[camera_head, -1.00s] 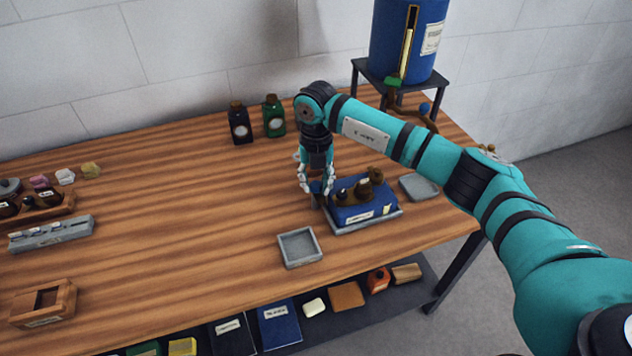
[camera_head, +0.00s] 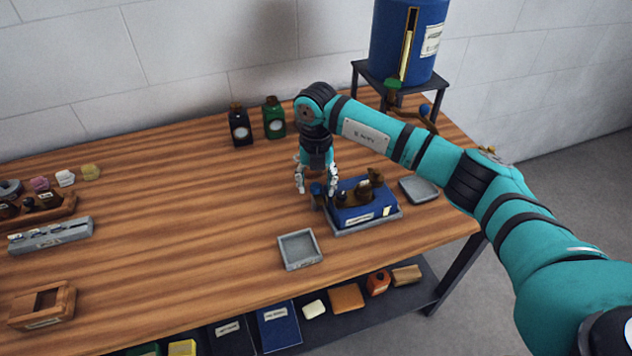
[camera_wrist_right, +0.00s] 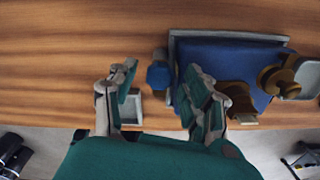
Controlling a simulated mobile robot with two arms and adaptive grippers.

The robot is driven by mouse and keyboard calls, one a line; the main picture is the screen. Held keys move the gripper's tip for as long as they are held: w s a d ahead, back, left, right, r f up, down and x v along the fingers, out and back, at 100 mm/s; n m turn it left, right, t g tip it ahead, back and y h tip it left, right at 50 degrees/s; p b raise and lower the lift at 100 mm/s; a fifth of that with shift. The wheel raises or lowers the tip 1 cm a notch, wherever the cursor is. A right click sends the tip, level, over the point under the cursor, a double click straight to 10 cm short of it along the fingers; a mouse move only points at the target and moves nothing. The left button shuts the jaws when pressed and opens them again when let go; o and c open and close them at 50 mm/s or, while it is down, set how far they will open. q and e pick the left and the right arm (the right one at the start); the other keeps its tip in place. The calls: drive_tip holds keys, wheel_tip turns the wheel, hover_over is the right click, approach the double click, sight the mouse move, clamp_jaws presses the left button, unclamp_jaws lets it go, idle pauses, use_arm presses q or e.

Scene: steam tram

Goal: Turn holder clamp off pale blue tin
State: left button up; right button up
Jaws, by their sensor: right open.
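The holder is a blue block (camera_head: 378,208) with a white label, standing in a grey tray (camera_head: 372,226) near the right end of the table. Brown clamp parts (camera_head: 376,177) sit on top of it; a brown part also shows in the right wrist view (camera_wrist_right: 272,78). A small blue knob (camera_head: 317,188) stands out at the holder's left side. My right gripper (camera_head: 316,184) points down, open, with its fingers on either side of the knob (camera_wrist_right: 159,75), apparently not gripping it. I cannot make out a pale blue tin clearly. My left gripper is not in view.
An empty grey tray (camera_head: 300,249) lies in front of the holder, another (camera_head: 418,189) to its right. Dark (camera_head: 239,126) and green (camera_head: 274,118) bottles stand behind. A blue tank (camera_head: 408,40) stands at the back right. The table's middle is clear.

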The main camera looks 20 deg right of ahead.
sight(316, 186)
wheel_tip(316, 186, up, 12)
idle(0.5)
drive_tip(key=shift+s+f, duration=0.1)
